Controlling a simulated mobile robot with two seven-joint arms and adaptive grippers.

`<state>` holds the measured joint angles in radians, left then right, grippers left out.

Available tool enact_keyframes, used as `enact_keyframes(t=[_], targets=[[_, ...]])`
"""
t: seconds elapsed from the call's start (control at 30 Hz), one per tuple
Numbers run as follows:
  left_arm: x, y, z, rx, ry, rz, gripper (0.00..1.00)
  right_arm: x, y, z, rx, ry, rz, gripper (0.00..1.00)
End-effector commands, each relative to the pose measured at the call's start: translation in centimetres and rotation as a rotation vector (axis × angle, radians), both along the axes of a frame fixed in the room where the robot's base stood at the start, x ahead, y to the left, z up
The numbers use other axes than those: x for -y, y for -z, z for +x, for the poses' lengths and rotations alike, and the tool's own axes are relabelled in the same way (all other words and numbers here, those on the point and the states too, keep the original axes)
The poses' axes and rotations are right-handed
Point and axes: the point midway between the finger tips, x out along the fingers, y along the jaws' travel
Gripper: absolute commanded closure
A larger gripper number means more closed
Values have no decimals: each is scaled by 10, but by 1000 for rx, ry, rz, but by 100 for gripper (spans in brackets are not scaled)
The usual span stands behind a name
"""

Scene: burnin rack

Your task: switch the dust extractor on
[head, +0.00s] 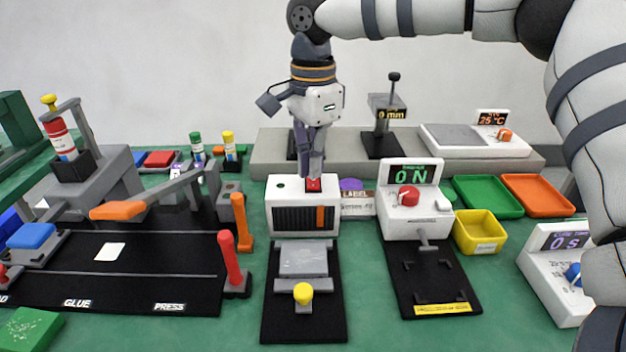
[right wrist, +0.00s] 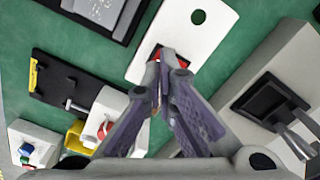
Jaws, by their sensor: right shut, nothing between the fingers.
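The dust extractor seems to be the white box (head: 255,200) with a black slatted grille and an orange strip on its front, in the middle of the head view. On its top is a red rocker switch (head: 314,185) and a small green dot (head: 281,185). My right gripper (head: 315,176) points down with its fingers shut and empty, its tips at the red switch. Contact is not certain. In the right wrist view the fingertips (right wrist: 166,62) partly cover the red switch on the white top (right wrist: 190,35). My left gripper is not in view.
A white gauge (head: 411,215) reading 0 N stands right of the box. A black fixture with a yellow knob (head: 303,293) lies in front. A grey ledge (head: 265,155) with instruments is behind. A red-handled lever (head: 230,260) stands at left. Yellow bin (head: 480,232) at right.

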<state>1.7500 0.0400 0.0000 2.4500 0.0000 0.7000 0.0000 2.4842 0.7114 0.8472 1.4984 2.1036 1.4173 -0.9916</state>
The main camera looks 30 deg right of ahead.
Motion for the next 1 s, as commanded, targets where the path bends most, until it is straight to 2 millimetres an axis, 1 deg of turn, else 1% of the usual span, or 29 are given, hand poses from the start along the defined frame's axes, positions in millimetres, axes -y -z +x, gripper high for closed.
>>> enact_keyframes(t=[0.27,1.0], targets=[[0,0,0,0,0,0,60,0,0,0,0,0,0,100],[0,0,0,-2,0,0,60,0,12,0,-1,1,0,100]])
